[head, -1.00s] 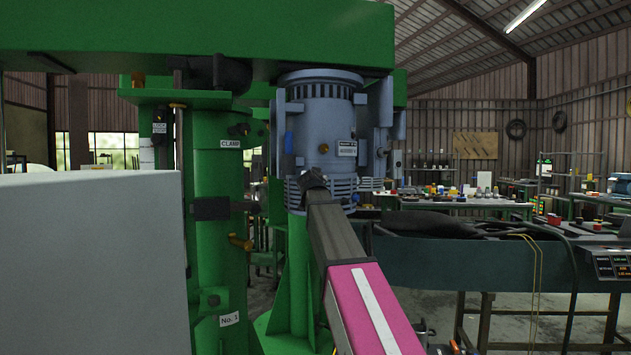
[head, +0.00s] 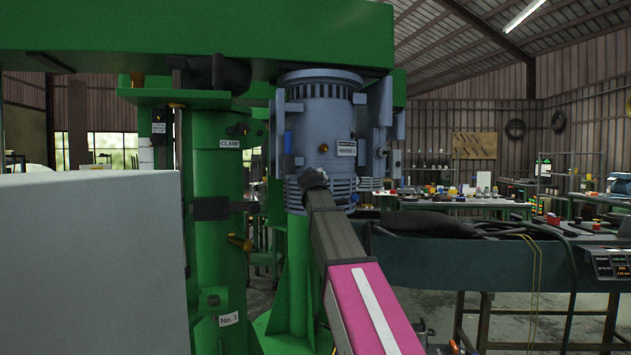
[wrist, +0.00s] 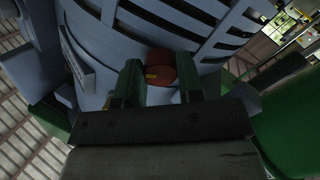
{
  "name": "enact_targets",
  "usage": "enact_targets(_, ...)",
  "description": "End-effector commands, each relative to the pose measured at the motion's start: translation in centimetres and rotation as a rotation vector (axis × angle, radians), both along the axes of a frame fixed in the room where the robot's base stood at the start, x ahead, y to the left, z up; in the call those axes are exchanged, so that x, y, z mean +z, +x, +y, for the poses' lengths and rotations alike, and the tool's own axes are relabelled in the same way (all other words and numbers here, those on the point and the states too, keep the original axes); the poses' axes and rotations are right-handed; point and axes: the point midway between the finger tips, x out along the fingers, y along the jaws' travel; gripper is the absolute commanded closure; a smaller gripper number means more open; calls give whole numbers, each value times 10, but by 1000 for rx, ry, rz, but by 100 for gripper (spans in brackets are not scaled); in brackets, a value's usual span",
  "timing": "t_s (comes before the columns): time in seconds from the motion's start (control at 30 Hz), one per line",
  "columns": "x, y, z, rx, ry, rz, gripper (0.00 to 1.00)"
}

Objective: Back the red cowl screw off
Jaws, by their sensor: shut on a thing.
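The red cowl screw (wrist: 158,66) shows in the wrist view as a red round head with a small orange mark, against the blue-grey slotted housing (wrist: 110,45). My gripper (wrist: 159,80) has one dark finger on each side of the screw head and is shut on it. The screw is hidden in the head view. There, the end of my arm with my gripper (head: 313,179) reaches the lower front of the blue-grey motor (head: 322,120), near its ribbed band. How far the screw stands out is hard to tell.
A green column with a clamp (head: 216,200) stands left of the motor, under a green overhead beam (head: 200,30). A pale grey panel (head: 90,260) blocks the near left. A bench (head: 460,265) with dark items stands at right.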

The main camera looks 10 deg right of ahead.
Motion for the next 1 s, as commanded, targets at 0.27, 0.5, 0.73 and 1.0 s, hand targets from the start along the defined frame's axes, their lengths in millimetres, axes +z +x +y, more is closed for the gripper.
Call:
enact_targets(0.27,3,0,0,3,-253,62,89)
enact_targets(0.5,4,0,0,2,-474,121,89)
enact_targets(0.73,5,0,-1,2,-679,175,89)
enact_targets(1.0,6,1,-1,2,-872,226,89)
